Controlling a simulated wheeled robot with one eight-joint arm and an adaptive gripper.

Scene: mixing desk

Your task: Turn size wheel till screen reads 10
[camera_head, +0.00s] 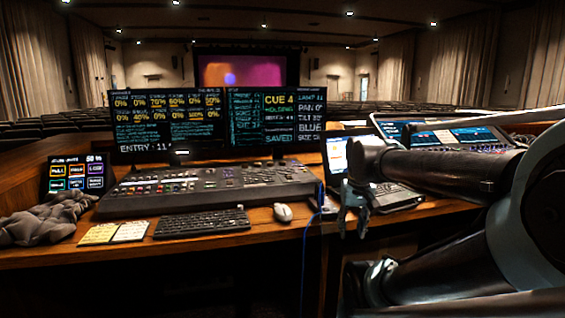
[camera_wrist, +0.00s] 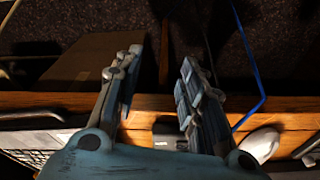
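My gripper (camera_head: 353,222) hangs fingers-down near the desk's front edge, between the mouse and the laptop. In the wrist view my gripper (camera_wrist: 157,72) is open, with a clear gap and nothing held. The lighting console (camera_head: 215,187) lies on the desk to the left of my gripper, apart from it. I cannot pick out the size wheel in either view. A wide screen (camera_head: 262,122) behind the console shows "CUE 4", "HOLDING" and "SAVED". A column at its right lists lamp, pan, tilt and blue; its lowest line is too small to read surely.
A white mouse (camera_head: 283,212), keyboard (camera_head: 202,222) and notes (camera_head: 114,233) lie before the console. A laptop (camera_head: 395,195) stands behind my gripper. A small black box (camera_wrist: 170,134) shows between my fingers in the wrist view. A blue cable (camera_head: 304,250) hangs over the desk edge.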

